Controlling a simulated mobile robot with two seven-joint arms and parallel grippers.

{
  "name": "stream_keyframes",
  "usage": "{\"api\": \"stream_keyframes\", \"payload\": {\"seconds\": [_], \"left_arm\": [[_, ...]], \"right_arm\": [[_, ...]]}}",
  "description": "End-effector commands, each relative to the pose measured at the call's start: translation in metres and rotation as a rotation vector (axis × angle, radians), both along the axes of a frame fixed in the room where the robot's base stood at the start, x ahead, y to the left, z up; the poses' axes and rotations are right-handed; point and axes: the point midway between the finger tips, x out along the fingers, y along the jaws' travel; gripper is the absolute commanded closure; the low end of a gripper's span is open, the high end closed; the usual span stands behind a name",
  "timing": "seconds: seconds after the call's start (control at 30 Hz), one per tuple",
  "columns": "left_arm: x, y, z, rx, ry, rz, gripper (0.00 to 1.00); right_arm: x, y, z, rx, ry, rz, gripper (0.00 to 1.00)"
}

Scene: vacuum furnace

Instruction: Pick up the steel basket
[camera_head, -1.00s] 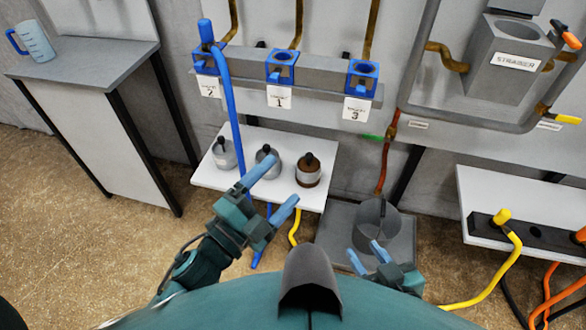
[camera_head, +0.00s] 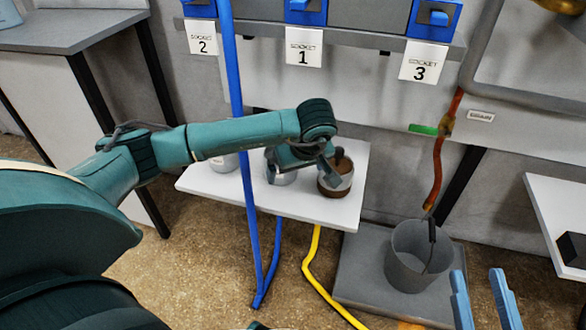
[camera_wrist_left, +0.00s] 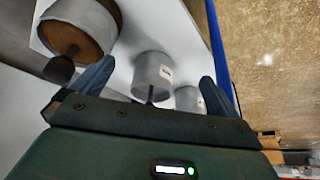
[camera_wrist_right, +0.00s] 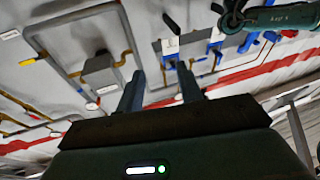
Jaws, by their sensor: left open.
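In the head view, the brown one (camera_head: 335,190) is at the right, the middle grey one (camera_head: 280,176) is partly hidden by my left arm, and the left grey one (camera_head: 222,163) is partly covered too. I cannot tell for certain which is the steel basket. In the left wrist view, the middle grey container (camera_wrist_left: 153,70) appears between the open fingers of my left gripper (camera_wrist_left: 155,76), apparently not gripped. The right grey container (camera_wrist_left: 188,99) is near one finger. My right gripper (camera_head: 482,298) is open and empty.
A grey bucket (camera_head: 405,272) stands on a grey plate (camera_head: 360,262) beside my right gripper. A blue hose (camera_head: 244,150) hangs down in front of the shelf (camera_head: 345,212). A yellow hose (camera_head: 315,270) runs below it. Socket signs (camera_head: 304,48) hang above.

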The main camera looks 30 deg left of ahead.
Motion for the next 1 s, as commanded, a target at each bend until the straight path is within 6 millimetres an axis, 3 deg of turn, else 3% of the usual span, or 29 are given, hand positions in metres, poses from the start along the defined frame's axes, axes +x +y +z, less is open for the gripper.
{"api": "stream_keyframes", "payload": {"seconds": [0.3, 0.57, 0.77, 0.83, 1.0], "left_arm": [[0.036, 0.045, -0.001, -0.005, -0.001, 0.005, 0.0], [0.048, 0.06, -0.001, -0.007, -0.001, 0.002, 0.0], [0.069, 0.087, -0.002, -0.009, -0.001, 0.005, 0.0], [0.07, 0.089, -0.016, -0.009, 0.003, 0.001, 0.0], [0.074, 0.094, -0.028, -0.008, 0.0, 0.001, 0.0]], "right_arm": [[0.001, 0.002, -0.001, 0.035, -0.012, 0.02, 0.64], [0.004, 0.001, 0.007, 0.03, -0.066, 0.021, 0.64], [0.009, -0.001, 0.021, 0.019, -0.179, 0.025, 0.64], [0.011, -0.001, 0.026, 0.014, -0.224, 0.026, 0.64], [0.011, -0.002, 0.036, 0.007, -0.285, 0.028, 0.64]]}}
